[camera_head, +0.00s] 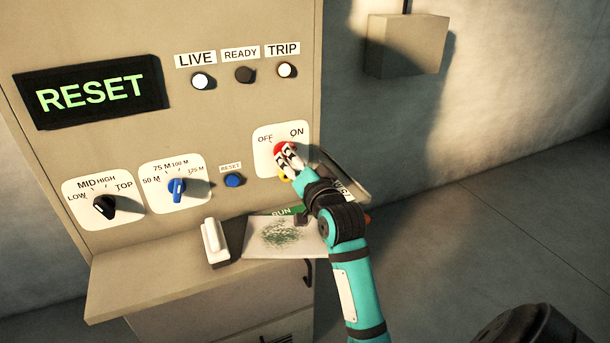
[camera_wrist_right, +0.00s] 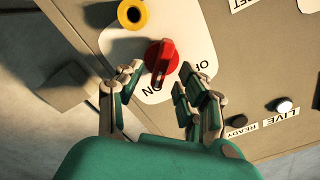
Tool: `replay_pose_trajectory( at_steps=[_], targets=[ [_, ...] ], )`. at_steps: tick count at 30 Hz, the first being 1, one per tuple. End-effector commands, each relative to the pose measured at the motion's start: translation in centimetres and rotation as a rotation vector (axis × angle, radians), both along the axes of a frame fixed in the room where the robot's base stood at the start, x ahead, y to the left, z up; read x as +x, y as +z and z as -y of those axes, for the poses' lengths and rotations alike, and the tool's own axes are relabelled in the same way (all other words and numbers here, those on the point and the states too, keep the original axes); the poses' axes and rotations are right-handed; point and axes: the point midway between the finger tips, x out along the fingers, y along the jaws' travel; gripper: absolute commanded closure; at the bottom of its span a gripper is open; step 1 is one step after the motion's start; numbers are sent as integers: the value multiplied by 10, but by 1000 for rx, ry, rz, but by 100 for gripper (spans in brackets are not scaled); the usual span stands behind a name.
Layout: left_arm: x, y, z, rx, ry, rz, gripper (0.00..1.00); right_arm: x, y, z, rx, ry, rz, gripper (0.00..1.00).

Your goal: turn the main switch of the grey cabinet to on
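The grey cabinet (camera_head: 230,120) fills the left and middle of the head view. Its main switch is a red knob (camera_wrist_right: 160,60) on a white plate (camera_head: 262,148) lettered OFF on the left and ON on the right. In the wrist view the knob's bar has one end close to the ON lettering. My right gripper (camera_head: 287,153) is at the knob and hides part of it in the head view. In the wrist view its fingers (camera_wrist_right: 158,84) are spread on both sides of the knob, with visible gaps. My left gripper is not in view.
The display (camera_head: 92,92) reads RESET. A blue button (camera_head: 233,180), a blue dial (camera_head: 177,188) and a black dial (camera_head: 103,206) are to the left. A shelf (camera_head: 150,280) juts out below, with a white-handled object (camera_head: 214,240).

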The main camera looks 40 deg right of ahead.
Motion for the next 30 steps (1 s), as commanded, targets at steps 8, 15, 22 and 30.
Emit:
replay_pose_trajectory(
  at_steps=[8, 15, 22, 30],
  targets=[
    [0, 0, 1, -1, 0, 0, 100, -59, -1, -14, 1, -1, -3, 62],
    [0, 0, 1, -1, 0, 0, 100, -86, 0, -20, 1, 0, -1, 62],
    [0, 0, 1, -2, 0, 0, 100, -90, 0, -21, 0, -1, -1, 62],
    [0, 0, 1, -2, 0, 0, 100, -90, 0, -21, 0, -1, -1, 62]
  ],
)
